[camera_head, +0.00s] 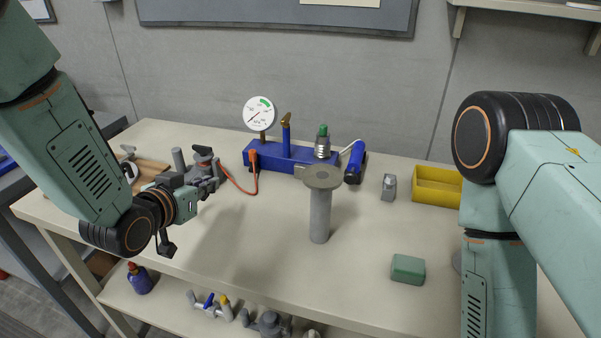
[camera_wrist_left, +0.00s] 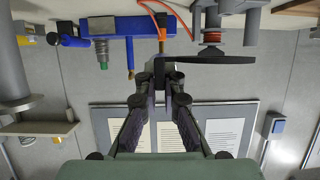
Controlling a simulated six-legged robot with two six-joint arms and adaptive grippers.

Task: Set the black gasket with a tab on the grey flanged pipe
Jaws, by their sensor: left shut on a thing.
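The grey flanged pipe (camera_head: 320,215) stands upright on the bench, its round flange on top and bare. In the left wrist view, which looks upside down, the pipe (camera_wrist_left: 12,60) is at the left edge. The black gasket (camera_wrist_left: 210,59) shows there nearly edge-on as a thin dark disc. My left gripper (camera_wrist_left: 163,77) is shut on its tab. In the head view my left gripper (camera_head: 208,178) is left of the pipe and well apart from it; the gasket (camera_head: 202,151) is small and partly unclear there. My right gripper is out of view.
A blue block (camera_head: 290,158) with a pressure gauge (camera_head: 259,113) stands behind the pipe. A blue cylinder (camera_head: 354,163), a yellow bin (camera_head: 436,186) and a green block (camera_head: 408,269) are to the right. A grey post (camera_head: 178,161) stands near my left gripper. The bench between gripper and pipe is clear.

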